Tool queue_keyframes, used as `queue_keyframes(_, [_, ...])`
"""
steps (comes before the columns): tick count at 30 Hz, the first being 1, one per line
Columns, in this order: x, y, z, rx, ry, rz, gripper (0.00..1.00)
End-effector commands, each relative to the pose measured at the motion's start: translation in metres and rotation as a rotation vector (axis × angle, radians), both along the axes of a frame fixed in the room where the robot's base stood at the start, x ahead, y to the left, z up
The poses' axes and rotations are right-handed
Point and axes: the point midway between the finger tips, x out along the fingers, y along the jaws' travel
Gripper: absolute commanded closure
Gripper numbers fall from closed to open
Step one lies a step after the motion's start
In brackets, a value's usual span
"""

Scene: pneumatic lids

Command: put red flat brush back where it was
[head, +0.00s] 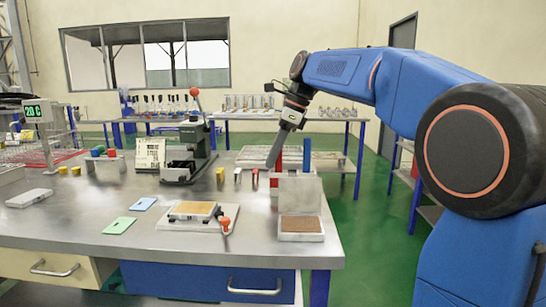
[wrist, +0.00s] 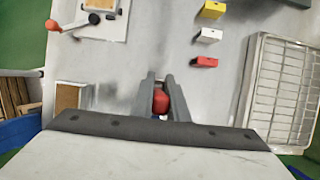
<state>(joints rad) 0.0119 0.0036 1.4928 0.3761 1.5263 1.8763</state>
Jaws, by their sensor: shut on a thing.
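The red flat brush shows in the head view as an upright red piece (head: 279,170) at my gripper, behind the upright grey plate. In the wrist view its red end (wrist: 160,103) sits between the two fingers. My gripper (head: 271,163) points down over the right part of the bench and is shut on the brush; its fingers also show in the wrist view (wrist: 162,88). The lower end of the brush is hidden, so I cannot tell whether it touches the bench.
An upright blue piece (head: 307,155) stands just right of the brush. A grey plate (head: 305,190) rises behind a brown-topped box (head: 301,225). Yellow (head: 220,174), white (head: 237,175) and red (head: 255,177) blocks stand left. A wire tray (wrist: 285,85) lies nearby.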

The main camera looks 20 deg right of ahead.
Motion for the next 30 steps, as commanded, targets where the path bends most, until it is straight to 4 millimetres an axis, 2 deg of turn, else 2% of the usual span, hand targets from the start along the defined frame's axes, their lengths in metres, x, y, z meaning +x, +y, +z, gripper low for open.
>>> queue_keyframes(4, [0.0,0.0,-0.003,0.0,0.001,0.0,1.0])
queue_keyframes(5, [0.0,0.0,-0.003,0.0,0.0,0.0,0.82])
queue_keyframes(6, [0.0,0.0,-0.002,0.0,0.0,0.0,0.72])
queue_keyframes(7, [0.0,0.0,-0.002,0.0,0.0,0.0,0.68])
queue_keyframes(16, [0.0,0.0,-0.001,0.0,0.0,0.0,0.68])
queue_keyframes(20, [0.0,-0.002,0.006,0.0,-0.003,-0.001,0.68])
queue_keyframes(23, [-0.002,-0.007,0.019,0.0,-0.003,-0.001,0.68])
queue_keyframes(30, [-0.007,-0.025,0.062,0.0,-0.003,-0.002,0.68])
